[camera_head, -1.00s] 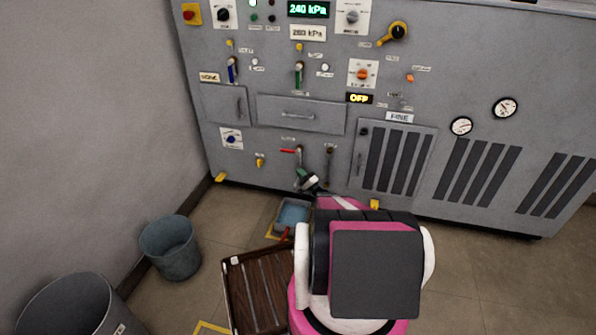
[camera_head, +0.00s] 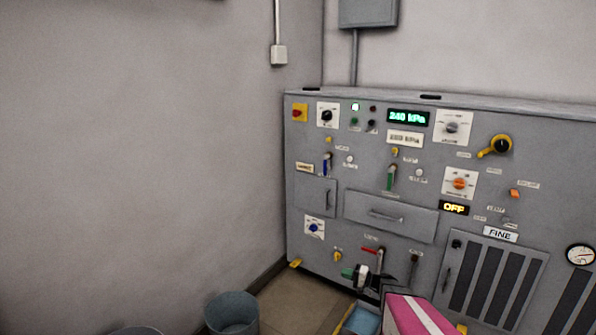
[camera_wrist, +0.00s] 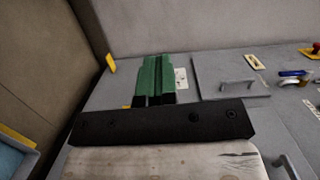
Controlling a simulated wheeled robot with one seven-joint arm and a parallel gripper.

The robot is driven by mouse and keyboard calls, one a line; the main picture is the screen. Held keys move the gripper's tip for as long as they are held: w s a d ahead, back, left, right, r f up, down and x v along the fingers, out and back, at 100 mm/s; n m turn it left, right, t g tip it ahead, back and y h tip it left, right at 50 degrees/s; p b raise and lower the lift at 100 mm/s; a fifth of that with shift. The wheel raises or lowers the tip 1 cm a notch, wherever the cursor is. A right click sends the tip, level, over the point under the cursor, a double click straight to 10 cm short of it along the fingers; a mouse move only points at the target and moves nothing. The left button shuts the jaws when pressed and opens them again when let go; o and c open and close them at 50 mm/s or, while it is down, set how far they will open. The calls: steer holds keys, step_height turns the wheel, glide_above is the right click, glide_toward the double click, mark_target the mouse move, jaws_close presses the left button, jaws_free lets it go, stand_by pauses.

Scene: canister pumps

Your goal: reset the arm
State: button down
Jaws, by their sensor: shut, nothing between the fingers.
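My gripper (camera_head: 347,272) shows low in the head view, in front of the lower part of the grey control panel (camera_head: 345,225). Its green fingers are together with nothing between them. In the wrist view the green fingers (camera_wrist: 154,75) point toward the panel face, and a drawer or door with a handle (camera_wrist: 237,84) is beyond them to the right. My pink and white arm comes in from the bottom of the head view. A red-handled lever (camera_head: 371,250) is just above and right of the gripper. I cannot tell the gap between them.
A grey-blue bin (camera_head: 232,312) stands on the floor at left of the arm, by the wall. A blue tray (camera_head: 361,322) lies below the gripper, partly hidden. The displays read 240 kPa (camera_head: 408,118) and OFF (camera_head: 454,208). Floor between bin and panel is clear.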

steer(key=s+a+r+n+g+h, duration=0.2)
steer(key=s+a+r+g+h, duration=0.15)
steer(key=s, duration=0.35)
steer(key=s+a+r+n+g+h, duration=0.1)
steer(key=s+a+r+g+h, duration=0.1)
steer(key=s+a+g+h, duration=0.3)
steer(key=s+d+r+h, duration=0.2)
steer(key=s+r+h, duration=0.2)
steer(key=s, duration=0.1)
steer(key=s+d+r+n+t+h, duration=0.1)
steer(key=s+d+r+h, duration=0.2)
steer(key=s, duration=0.3)
steer(key=shift+s+d+r+h, duration=0.3)
steer(key=shift+d+r+h, duration=0.05)
steer(key=shift+r, duration=0.1)
